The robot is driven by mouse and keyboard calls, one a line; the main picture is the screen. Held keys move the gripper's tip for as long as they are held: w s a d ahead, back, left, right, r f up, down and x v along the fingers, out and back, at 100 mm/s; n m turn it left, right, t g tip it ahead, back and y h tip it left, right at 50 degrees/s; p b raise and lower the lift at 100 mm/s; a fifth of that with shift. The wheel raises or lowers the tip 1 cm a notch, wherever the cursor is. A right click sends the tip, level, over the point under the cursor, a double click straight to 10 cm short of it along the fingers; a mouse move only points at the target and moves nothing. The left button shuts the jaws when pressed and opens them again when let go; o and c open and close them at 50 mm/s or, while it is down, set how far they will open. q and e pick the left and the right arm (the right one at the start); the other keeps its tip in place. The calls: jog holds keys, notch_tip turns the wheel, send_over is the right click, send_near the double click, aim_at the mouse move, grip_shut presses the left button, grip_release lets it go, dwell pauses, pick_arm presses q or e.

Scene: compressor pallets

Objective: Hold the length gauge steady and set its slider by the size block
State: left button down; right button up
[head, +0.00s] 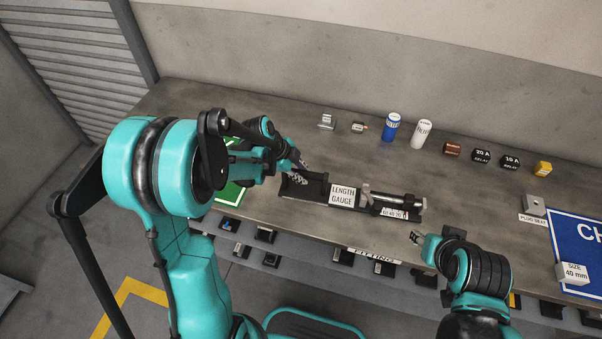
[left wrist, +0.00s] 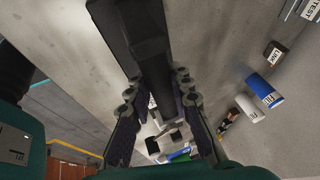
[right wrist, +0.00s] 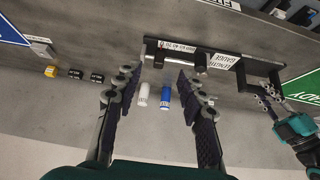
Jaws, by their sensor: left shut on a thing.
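The length gauge (head: 318,191) is a long dark fixture with a white name label, lying on the bench. My left gripper (head: 297,172) is shut on its left end; in the left wrist view the dark gauge body (left wrist: 150,55) lies between the fingers. The slider (head: 366,195) appears as a light upright piece on the bar, right of the label. The white size block (head: 573,273), marked 40 mm, sits on the blue mat at the far right. My right gripper (head: 430,250) is near the bench's front edge, apart from the gauge; its fingers (right wrist: 155,82) are open and empty.
A blue can (head: 391,128), a white can (head: 422,134), relays (head: 481,156) and other small parts line the bench's back. A plug seat (head: 533,205) stands beside the blue mat (head: 580,240). A green mat (head: 232,194) lies left of the gauge. Bench between gauge and blue mat is clear.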

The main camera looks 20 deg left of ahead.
jog(key=shift+o, duration=1.2)
jog(key=m+g, duration=0.7)
jog(key=m, duration=1)
send_over(410, 197)
notch_tip(410, 197, down, 5)
notch_tip(410, 197, down, 11)
jog(key=shift+s+f, duration=0.1)
jog(key=shift+f, duration=0.1)
grip_shut()
